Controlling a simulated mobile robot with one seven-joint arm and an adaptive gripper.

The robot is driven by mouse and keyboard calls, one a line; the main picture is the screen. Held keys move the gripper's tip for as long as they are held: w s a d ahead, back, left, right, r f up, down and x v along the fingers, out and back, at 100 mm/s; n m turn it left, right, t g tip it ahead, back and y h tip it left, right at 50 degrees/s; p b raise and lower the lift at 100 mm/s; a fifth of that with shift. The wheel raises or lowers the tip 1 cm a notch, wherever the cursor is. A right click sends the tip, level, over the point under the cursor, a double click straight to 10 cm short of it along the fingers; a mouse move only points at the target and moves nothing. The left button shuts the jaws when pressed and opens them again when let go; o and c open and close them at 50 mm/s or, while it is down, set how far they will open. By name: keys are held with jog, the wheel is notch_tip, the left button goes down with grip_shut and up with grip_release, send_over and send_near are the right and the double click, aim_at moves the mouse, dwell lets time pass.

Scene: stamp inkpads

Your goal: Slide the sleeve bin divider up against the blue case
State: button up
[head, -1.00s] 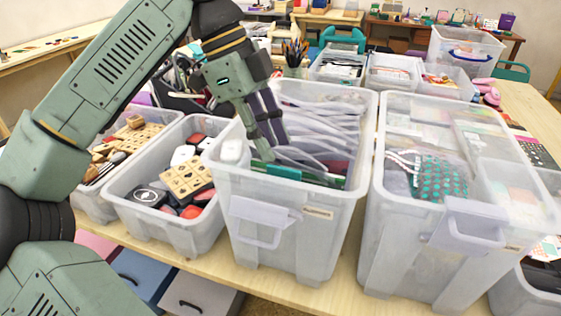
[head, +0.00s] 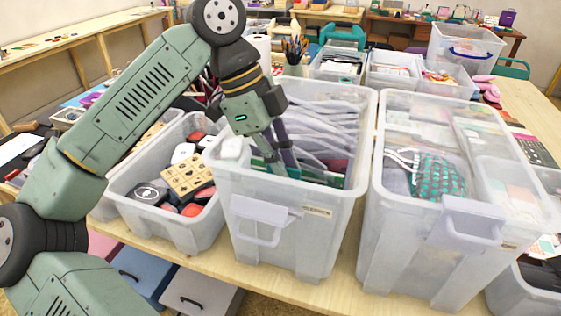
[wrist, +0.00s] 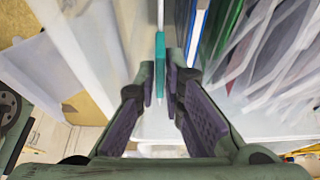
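My gripper (head: 280,166) reaches down into the tall clear bin of sleeves (head: 345,190). In the wrist view its purple-padded fingers (wrist: 160,88) are close together, with a thin upright teal panel (wrist: 160,58), which appears to be the divider, pinched between their tips. The lower part of the panel is partly hidden. To its right in the wrist view stands a narrow blue edge (wrist: 184,22), likely the blue case, a short gap away from the panel. A green edge (wrist: 228,30) stands beyond it.
Clear sleeves (head: 325,125) fill the back of the bin. The white bin wall (wrist: 75,55) runs close on the left of the fingers in the wrist view. A bin with inkpads (head: 185,240) stands left, another tall bin (head: 400,240) right.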

grip_shut()
